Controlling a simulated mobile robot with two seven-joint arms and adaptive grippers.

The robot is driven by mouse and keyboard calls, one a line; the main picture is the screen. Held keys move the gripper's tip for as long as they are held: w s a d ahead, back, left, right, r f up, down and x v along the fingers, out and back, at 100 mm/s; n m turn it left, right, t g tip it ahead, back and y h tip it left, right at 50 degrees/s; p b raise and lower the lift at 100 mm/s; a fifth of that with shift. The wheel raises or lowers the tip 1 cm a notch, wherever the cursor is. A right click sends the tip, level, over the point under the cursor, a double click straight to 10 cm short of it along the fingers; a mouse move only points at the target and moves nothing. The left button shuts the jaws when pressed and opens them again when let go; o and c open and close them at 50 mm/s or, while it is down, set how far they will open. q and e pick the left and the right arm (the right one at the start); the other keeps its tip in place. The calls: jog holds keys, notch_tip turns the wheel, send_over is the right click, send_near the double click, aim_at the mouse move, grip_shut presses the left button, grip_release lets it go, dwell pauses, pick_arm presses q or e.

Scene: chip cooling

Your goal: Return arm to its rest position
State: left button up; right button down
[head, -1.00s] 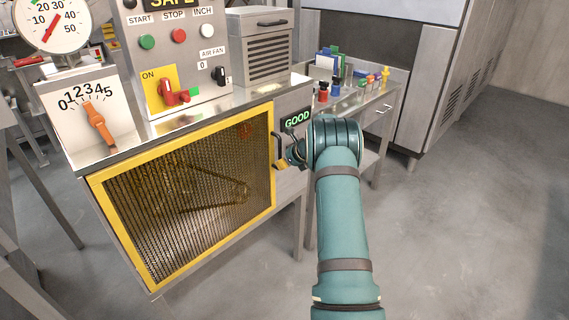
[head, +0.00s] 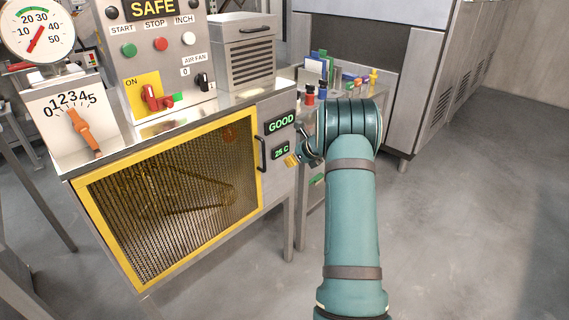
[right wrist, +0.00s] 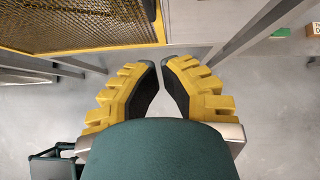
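My right gripper (head: 290,160) shows at the end of my teal right arm, just right of the cooler's black door handle (head: 262,154) and apart from it. In the right wrist view its two yellow fingers with black pads (right wrist: 160,62) nearly meet at the tips, with only floor seen between them, so it looks shut and empty. The cooler's mesh door (head: 165,212), framed in yellow, is closed. My left gripper is in neither view.
The GOOD display (head: 281,122) and the 25 C display (head: 281,151) are lit. A side table with small bottles (head: 322,91) stands behind my arm. The floor (head: 470,210) at right is clear.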

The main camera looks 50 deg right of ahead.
jog(key=shift+s+r, duration=0.4)
jog(key=w+a+f+m+y, duration=0.1)
jog(key=w+a+f+m, duration=0.1)
jog(key=a+f+m, duration=0.3)
jog(key=w+a+m+t, duration=0.1)
jog(key=w+a+m, duration=0.1)
jog(key=a, duration=0.5)
jog(key=w+a+f+m+y, duration=0.1)
jog(key=w+a+f+m, duration=0.2)
jog(key=a+m, duration=0.15)
jog(key=s+a+f+m, duration=0.1)
jog(key=a+f+m, duration=0.15)
jog(key=a, duration=0.25)
jog(key=s+a+f+m+g, duration=0.1)
jog(key=a+f+m, duration=0.1)
jog(key=a+m, duration=0.3)
jog(key=a+f+m, duration=0.2)
jog(key=a+m, duration=0.1)
jog(key=a, duration=0.3)
jog(key=s+a+f+m+g, duration=0.3)
jog(key=s+a+m, duration=0.5)
jog(key=s+a, duration=0.3)
jog(key=s+a+f+m+g+y, duration=0.1)
jog(key=s+a+f+m+g, duration=0.2)
jog(key=s+a+m, duration=0.5)
jog(key=s+a+g, duration=0.1)
jog(key=s+a, duration=0.2)
jog(key=s, duration=0.1)
jog(key=shift+s+f, duration=0.25)
jog(key=shift+f, duration=0.05)
